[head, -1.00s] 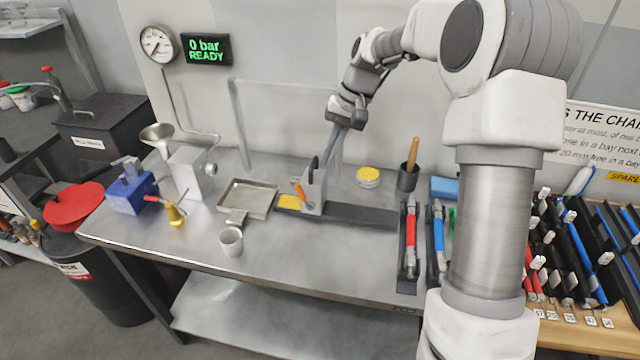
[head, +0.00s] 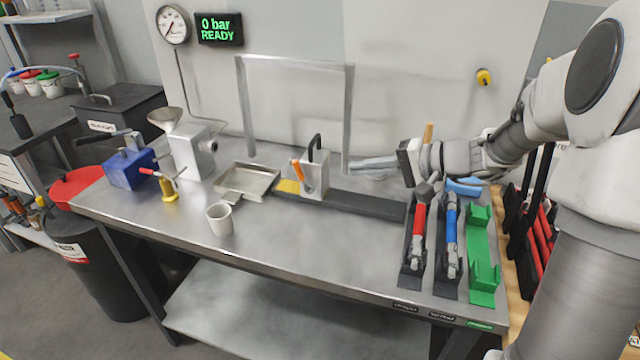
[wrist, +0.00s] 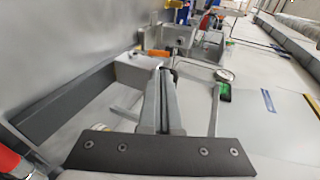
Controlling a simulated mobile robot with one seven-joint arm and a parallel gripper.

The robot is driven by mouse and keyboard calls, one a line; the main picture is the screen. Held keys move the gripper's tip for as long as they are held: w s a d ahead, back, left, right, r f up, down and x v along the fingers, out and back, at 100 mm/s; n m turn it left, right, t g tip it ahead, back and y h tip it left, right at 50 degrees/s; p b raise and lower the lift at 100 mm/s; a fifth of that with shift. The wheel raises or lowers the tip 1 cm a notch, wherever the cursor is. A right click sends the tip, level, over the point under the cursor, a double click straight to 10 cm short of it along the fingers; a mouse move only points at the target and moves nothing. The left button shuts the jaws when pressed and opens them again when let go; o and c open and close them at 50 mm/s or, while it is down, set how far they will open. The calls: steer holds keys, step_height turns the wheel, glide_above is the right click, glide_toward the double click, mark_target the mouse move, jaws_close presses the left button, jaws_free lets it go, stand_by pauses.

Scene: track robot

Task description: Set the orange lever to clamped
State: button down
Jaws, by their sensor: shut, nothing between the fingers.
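The orange lever (head: 297,169) is on the left front side of a pale grey clamp block (head: 318,178). It stands steeply, its top leaning slightly left. A black curved handle (head: 315,142) rises from the block's top. In the wrist view the orange lever (wrist: 158,53) shows small beyond the fingers, at the block (wrist: 133,69). My gripper (head: 354,163) is level, to the right of the block, pointing left towards it with a gap between. Its fingers are together and empty; they also show in the wrist view (wrist: 165,80).
The block sits on a dark rail (head: 365,204) with a yellow section (head: 288,186) at its left. A metal tray (head: 250,182) and white cup (head: 220,218) stand left. Red (head: 417,232) and blue (head: 451,235) tools lie in holders at right. A grey frame (head: 347,115) stands behind.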

mark_target(300, 168)
steer(key=shift+d+f+t, duration=0.1)
steer(key=shift+d+t, duration=0.3)
steer(key=shift+d, duration=0.2)
steer(key=shift+a, duration=0.15)
steer(key=b+x, duration=0.1)
steer(key=x, duration=1.3)
steer(key=shift+w, duration=0.1)
steer(key=shift+r, duration=0.2)
